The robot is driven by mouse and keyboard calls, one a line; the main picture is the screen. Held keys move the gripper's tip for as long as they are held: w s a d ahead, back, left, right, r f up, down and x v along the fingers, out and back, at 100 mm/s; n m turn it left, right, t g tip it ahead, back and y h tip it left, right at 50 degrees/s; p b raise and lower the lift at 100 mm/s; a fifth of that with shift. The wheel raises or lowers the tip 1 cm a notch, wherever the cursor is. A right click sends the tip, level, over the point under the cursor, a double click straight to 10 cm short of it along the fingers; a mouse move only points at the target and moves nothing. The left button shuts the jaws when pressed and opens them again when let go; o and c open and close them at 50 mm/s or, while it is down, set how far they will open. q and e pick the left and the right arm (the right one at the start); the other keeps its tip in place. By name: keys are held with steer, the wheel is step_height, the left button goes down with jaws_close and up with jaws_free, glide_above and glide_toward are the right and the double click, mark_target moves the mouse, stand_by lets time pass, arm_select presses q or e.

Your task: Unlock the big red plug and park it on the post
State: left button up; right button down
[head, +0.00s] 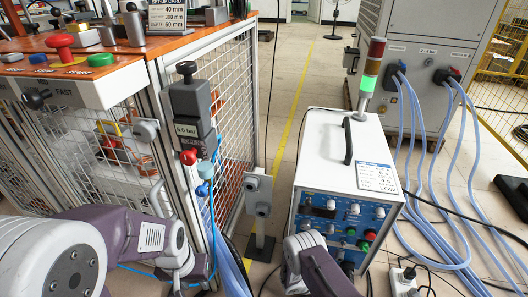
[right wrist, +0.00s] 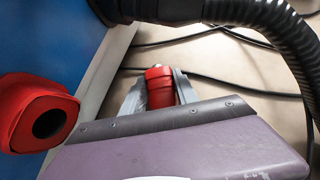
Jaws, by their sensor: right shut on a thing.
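In the right wrist view a red plug (right wrist: 160,86) sits between the two grey fingers of my right gripper (right wrist: 160,92), which is shut on it. Floor shows behind the plug. A red ring-shaped fitting (right wrist: 42,112) with a dark round opening is on the blue panel at the left, apart from the plug.
A grey valve block (head: 190,105) with a red knob hangs on the fence corner. Pale blue hoses (head: 420,180) run from the grey cabinet to the floor at the right. A black corrugated hose (right wrist: 285,45) crosses the right wrist view. An aisle with a yellow line lies behind the post.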

steer(key=shift+s+a, duration=0.25)
steer(key=shift+a, duration=0.45)
steer(key=shift+s+a, duration=0.2)
steer(key=shift+a, duration=0.5)
